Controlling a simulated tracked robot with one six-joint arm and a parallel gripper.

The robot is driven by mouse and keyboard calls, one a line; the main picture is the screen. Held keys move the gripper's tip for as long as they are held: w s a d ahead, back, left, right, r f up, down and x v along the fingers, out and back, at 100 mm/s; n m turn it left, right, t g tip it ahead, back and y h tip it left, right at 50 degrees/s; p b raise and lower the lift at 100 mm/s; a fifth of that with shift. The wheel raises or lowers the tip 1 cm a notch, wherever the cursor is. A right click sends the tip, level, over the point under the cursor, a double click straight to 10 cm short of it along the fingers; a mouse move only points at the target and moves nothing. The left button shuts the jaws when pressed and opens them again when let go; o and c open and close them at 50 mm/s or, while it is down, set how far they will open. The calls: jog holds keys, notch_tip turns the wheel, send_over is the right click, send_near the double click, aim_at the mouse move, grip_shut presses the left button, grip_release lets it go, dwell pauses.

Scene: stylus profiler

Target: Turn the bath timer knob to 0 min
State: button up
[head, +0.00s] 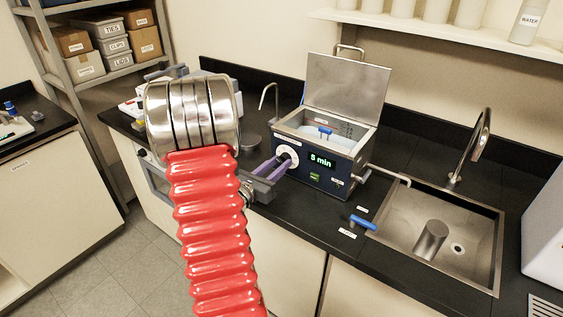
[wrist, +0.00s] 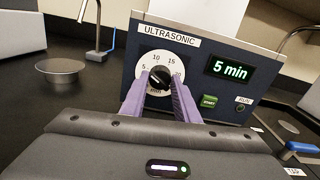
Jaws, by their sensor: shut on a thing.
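The ultrasonic bath (head: 322,152) stands on the black counter with its lid (head: 346,84) raised. The black timer knob (wrist: 157,74) sits in a white dial (wrist: 152,60) marked 5, 10 and 15, under the ULTRASONIC label. The green display (wrist: 229,70) reads 5 min. My gripper (wrist: 160,80) has its purple fingers on either side of the knob and is shut on it. The fingers hide the lower dial and part of the knob's rim. In the head view my gripper (head: 279,163) reaches the dial from the left.
A green START button (wrist: 209,101) is right of the knob. A sink (head: 437,236) with a metal cylinder (head: 431,240) is to the right. A blue-handled tap (head: 362,222) is at the counter front. A round metal dish (wrist: 61,71) stands left of the bath.

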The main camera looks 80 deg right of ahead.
jog(key=shift+n, duration=1.6)
jog(key=n, duration=0.9)
jog(key=shift+n, duration=0.3)
jog(key=o, duration=1.2)
jog(key=shift+v, duration=4.05)
jog(key=shift+w, duration=0.1)
